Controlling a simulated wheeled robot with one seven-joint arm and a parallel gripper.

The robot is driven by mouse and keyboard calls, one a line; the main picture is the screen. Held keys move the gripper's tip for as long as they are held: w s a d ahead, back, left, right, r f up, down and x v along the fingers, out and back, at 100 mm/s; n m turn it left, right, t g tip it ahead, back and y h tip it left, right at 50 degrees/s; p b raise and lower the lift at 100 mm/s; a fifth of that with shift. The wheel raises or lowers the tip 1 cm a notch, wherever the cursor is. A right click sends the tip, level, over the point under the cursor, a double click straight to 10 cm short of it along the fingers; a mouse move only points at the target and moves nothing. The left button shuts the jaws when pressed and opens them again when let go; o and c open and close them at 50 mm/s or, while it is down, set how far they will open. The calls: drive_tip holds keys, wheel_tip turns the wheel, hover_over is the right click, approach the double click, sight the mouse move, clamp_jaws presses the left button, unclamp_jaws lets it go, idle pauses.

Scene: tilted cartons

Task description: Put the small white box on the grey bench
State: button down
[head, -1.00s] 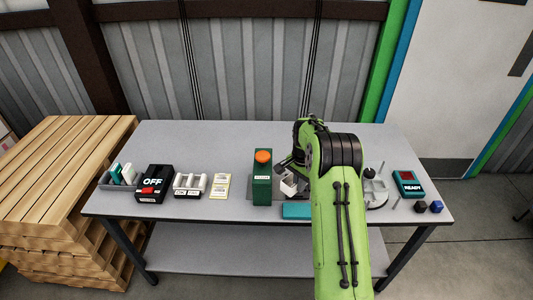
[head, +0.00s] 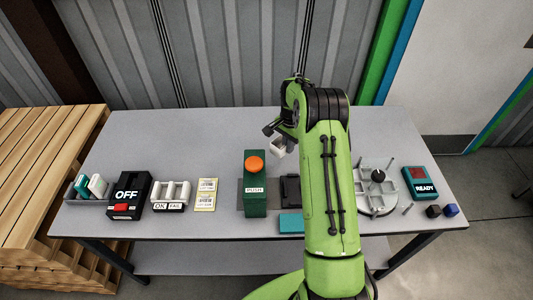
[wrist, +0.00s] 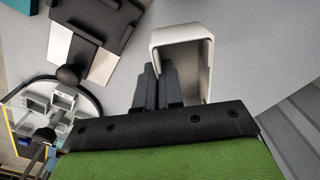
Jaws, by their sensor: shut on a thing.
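The small white box (head: 278,147) is in my gripper (head: 274,131), above the back middle of the grey bench (head: 210,135). In the wrist view the white box (wrist: 207,70) is hollow, with its open side showing. My gripper's dark fingers (wrist: 158,85) are shut on its left wall, one finger seeming to be inside. The box looks held clear of the bench top, though the exact height is hard to tell.
A green block with an orange button (head: 255,185) stands in front of the box, beside a black fixture (head: 290,190). A round white tray (head: 378,200) is at right, a black OFF switch box (head: 128,192) at left. The bench's back strip is clear.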

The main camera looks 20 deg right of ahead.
wheel_tip(320, 180, down, 9)
drive_tip(key=shift+s+r+b, duration=0.1)
drive_tip(key=shift+s+b, duration=0.05)
drive_tip(key=shift+b, duration=0.5)
drive_tip(key=c, duration=1.3)
unclamp_jaws()
wheel_tip(320, 180, up, 12)
drive_tip(key=p, duration=0.2)
wheel_tip(320, 180, up, 14)
drive_tip(key=n+t, duration=0.1)
drive_tip(key=n, duration=0.3)
hover_over(287, 168)
drive_tip(key=s+a, duration=0.5)
drive_tip(key=a, duration=0.2)
drive_tip(key=s+a+r+n+t, duration=0.25)
drive_tip(key=s+a+r, duration=0.2)
drive_tip(key=s, duration=0.35)
drive_tip(key=s+a+r+n+t, duration=0.1)
drive_tip(key=s+a+r+n, duration=0.3)
drive_tip(key=s, duration=0.4)
drive_tip(key=s+a+n, duration=0.1)
drive_tip(key=s, duration=0.2)
drive_tip(key=s+f+n, duration=0.1)
drive_tip(key=s, duration=0.3)
drive_tip(key=s+a+n+t, duration=0.1)
drive_tip(key=s, duration=0.2)
drive_tip(key=shift+s+a+f, duration=0.25)
drive_tip(key=shift+a, duration=0.05)
